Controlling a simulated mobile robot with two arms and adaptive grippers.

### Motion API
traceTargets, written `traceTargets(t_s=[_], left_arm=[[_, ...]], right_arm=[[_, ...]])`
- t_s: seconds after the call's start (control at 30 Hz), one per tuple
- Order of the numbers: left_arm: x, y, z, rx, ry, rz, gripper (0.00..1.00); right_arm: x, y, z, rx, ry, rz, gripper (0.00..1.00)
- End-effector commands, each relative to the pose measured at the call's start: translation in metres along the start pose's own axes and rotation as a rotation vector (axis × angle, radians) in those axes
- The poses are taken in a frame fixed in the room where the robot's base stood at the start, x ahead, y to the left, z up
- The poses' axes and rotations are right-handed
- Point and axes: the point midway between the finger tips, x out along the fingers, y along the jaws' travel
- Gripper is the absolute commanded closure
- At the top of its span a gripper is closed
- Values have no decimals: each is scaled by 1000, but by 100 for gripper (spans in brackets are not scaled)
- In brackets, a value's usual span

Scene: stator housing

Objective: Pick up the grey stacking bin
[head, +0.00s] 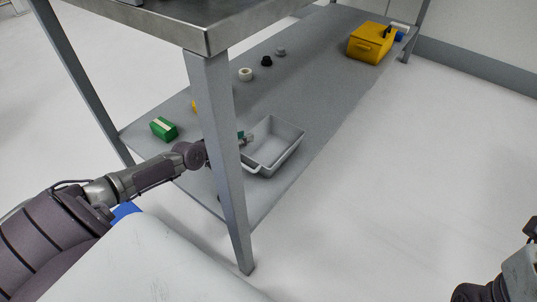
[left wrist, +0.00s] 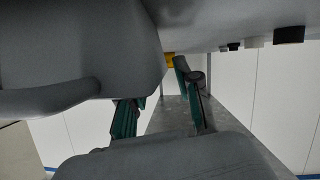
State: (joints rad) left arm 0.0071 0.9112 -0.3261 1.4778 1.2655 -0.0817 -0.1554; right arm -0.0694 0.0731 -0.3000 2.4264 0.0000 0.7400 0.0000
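The grey stacking bin (head: 288,133) stands upright on the lower shelf of the metal table, just right of the front table leg, with its open top up. My left gripper (head: 245,139) reaches in from behind that leg to the bin's left rim. In the left wrist view the bin (left wrist: 75,45) fills the upper left and hides part of one finger. The two green-and-dark fingers of the left gripper (left wrist: 160,105) stand well apart there. I cannot tell whether they touch the bin. At the lower right of the head view only part of my right arm shows.
The table leg (head: 222,150) crosses in front of my left arm. A green box (head: 164,129), a white ring (head: 245,74), small dark and grey parts (head: 266,61) and a yellow bin (head: 370,45) are on the shelf (head: 310,85). The tabletop (head: 200,22) overhangs it.

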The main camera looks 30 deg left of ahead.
Motion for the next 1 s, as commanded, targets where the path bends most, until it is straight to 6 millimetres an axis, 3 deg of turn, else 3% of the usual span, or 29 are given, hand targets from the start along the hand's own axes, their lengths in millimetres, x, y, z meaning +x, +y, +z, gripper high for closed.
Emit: traceTargets(t_s=[0.1,0.4,0.6,1.0], left_arm=[[15,0,2,-2,1,0,67],[18,0,1,0,-1,0,68],[18,0,1,0,-1,0,100],[18,0,0,0,1,0,100]], right_arm=[[1,-1,-1,-3,23,-9,65],[4,-1,-1,-4,27,-11,65],[4,-1,-1,-3,27,-11,65],[4,-1,0,-3,26,-11,65]])
